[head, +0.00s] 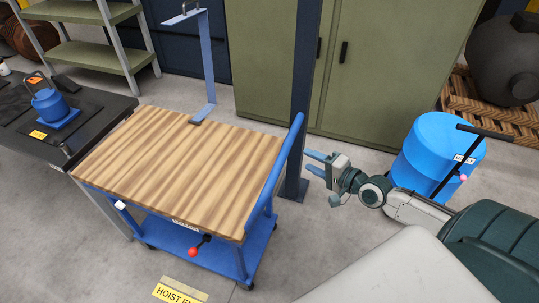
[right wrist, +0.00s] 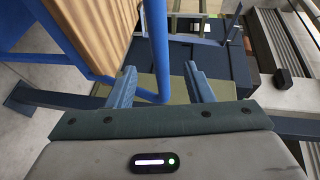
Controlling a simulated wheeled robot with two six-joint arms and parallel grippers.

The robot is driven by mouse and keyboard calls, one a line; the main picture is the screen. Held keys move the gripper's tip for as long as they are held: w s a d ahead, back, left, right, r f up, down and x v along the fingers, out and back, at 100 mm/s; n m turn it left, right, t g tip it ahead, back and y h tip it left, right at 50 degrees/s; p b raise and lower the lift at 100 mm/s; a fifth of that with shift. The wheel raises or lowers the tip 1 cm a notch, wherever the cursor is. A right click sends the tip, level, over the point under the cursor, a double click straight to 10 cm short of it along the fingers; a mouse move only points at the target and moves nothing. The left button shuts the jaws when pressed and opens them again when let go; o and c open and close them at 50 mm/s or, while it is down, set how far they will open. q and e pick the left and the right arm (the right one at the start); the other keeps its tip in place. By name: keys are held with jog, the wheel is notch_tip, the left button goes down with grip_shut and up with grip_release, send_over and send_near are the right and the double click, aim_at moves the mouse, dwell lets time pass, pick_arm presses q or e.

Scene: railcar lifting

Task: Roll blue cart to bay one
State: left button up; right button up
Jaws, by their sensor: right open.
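The blue cart (head: 180,168) has a striped wooden top and stands at the middle left of the head view. Its blue push handle (head: 268,180) rises along the right side of the top. My right gripper (head: 315,163) is open and empty, a short way right of the handle. In the right wrist view, the blue handle tube (right wrist: 158,45) shows between the two fingers of the right gripper (right wrist: 159,70), apparently beyond their tips. My left gripper is not in view. No bay one marking is readable.
A dark blue post (head: 303,95) stands just behind the handle. A black bench (head: 95,118) with a blue weight (head: 50,103) adjoins the cart's left. A blue drum (head: 432,150) stands at right, green cabinets (head: 385,60) behind. A yellow hoist sign (head: 178,293) lies on the floor in front.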

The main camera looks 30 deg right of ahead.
aim_at(286, 149)
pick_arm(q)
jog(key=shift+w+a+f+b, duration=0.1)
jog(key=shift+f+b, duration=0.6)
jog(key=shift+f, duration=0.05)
pick_arm(e)
jog(key=x, duration=1)
jog(key=shift+w+d+f, duration=0.1)
jog(key=shift+w+f, duration=0.1)
jog(key=shift+w, duration=0.2)
grip_shut()
